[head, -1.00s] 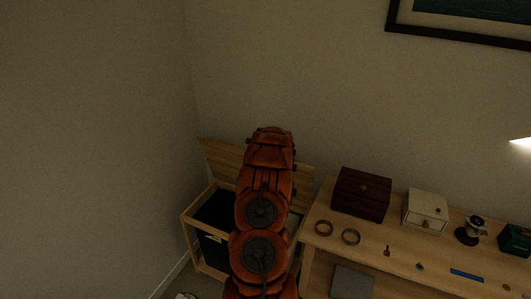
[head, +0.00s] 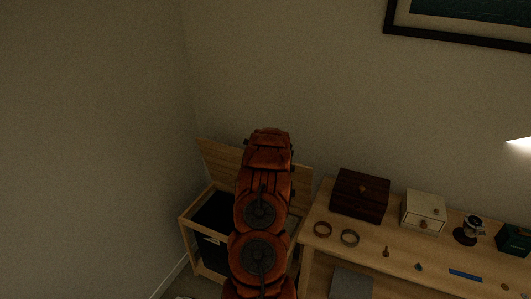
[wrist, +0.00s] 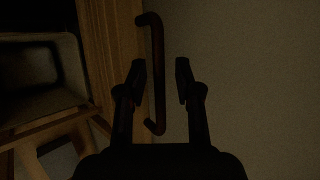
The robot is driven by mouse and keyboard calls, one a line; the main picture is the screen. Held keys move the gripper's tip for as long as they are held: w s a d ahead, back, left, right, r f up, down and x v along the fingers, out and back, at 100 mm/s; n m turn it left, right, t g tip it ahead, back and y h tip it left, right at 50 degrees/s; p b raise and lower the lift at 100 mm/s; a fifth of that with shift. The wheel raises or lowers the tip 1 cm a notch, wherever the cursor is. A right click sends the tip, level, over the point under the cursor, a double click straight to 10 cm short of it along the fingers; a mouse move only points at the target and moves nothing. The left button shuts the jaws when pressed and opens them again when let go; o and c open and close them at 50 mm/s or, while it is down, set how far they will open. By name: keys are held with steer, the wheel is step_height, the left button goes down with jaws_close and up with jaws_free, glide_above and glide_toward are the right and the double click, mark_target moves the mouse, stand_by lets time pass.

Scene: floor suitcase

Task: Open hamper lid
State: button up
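The hamper (head: 186,232) is a light wooden frame with a dark liner, at the lower left beside the table in the head view. Its wooden lid (head: 218,158) stands raised, leaning up near the back wall, and the dark inside shows. My arm covers part of lid and hamper. In the wrist view a dark bar handle (wrist: 158,70) stands out along the edge of the wooden lid (wrist: 101,55). My gripper (wrist: 160,70) is open. The handle appears between its two fingers; I cannot tell contact. My gripper is hidden in the head view.
A wooden table (head: 400,257) stands to the right of the hamper. It holds a dark brown box (head: 360,193), a white drawer box (head: 423,211), two rings and several small items. Walls close off the left and back. A framed picture (head: 460,40) hangs above.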

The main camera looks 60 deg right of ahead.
steer(key=shift+s, duration=0.25)
steer(key=v, duration=1.1)
steer(key=shift+a+r, duration=0.2)
steer(key=shift+a, duration=0.2)
stand_by(0.6)
